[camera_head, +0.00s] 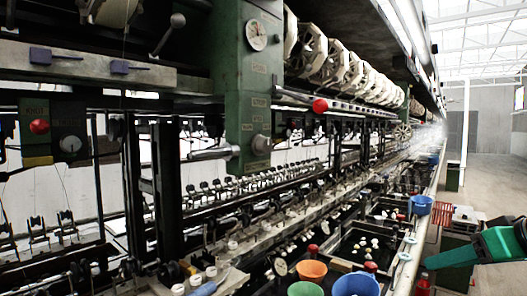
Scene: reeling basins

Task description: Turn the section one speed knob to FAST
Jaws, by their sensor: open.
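A round pale knob or dial (70,144) sits on a dark box at the left of the reeling machine. Beside it, a red knob (39,126) sits on a green and yellow box. A round white dial (256,35) is on the green upright column (250,90). The labels are too small to read, so I cannot tell which one is the section one speed knob or where it points. I see no gripper jaws. A green and black part, which may be my arm, reaches in from the right edge, well apart from these controls.
Orange (311,271), green (305,289) and blue (356,284) basins stand at the bottom. Another blue bucket (421,204) is farther along. A pale aisle floor (490,187) runs along the right.

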